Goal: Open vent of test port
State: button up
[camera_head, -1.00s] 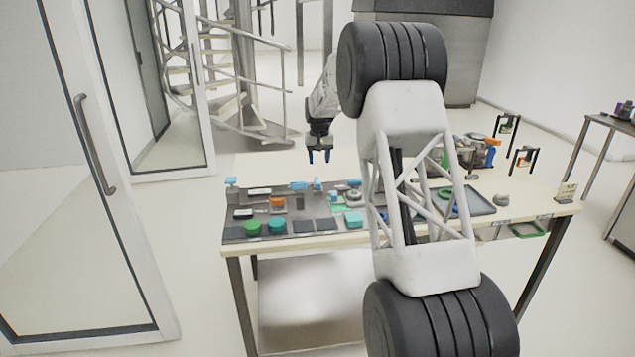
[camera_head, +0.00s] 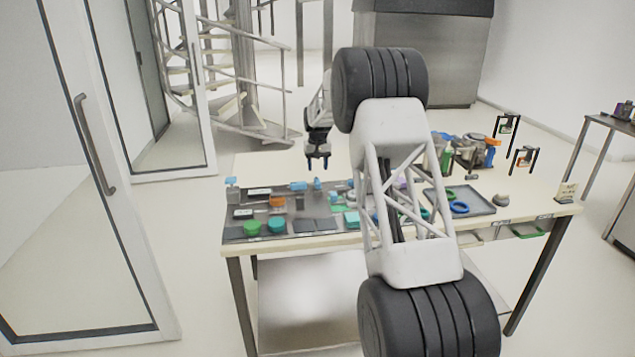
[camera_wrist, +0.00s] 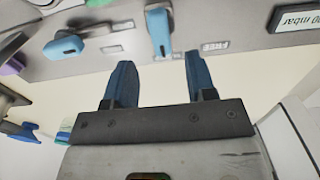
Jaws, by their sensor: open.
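My gripper (camera_head: 317,162) hangs above the back edge of the dark panel (camera_head: 318,226) on the table, its two blue fingers apart and empty. In the wrist view, a blue lever (camera_wrist: 159,30) on the grey panel lies just beyond the gap between my fingertips (camera_wrist: 159,60); nothing is between the fingers. A white label reading FREE (camera_wrist: 214,47) is right of this lever. A second blue lever (camera_wrist: 63,47) is farther left. I cannot tell which lever is the test port's vent, as the lettering near them is mostly unreadable.
A display reading mbar (camera_wrist: 297,17) is at the wrist view's upper right. Green (camera_head: 252,227) and teal (camera_head: 277,225) round pieces sit on the panel's front. A grey tray (camera_head: 470,199) and bottles stand to the right. My arm hides the table's middle.

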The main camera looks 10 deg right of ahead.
aim_at(317, 180)
jog(key=shift+f, duration=3.5)
jog(key=c, duration=0.9)
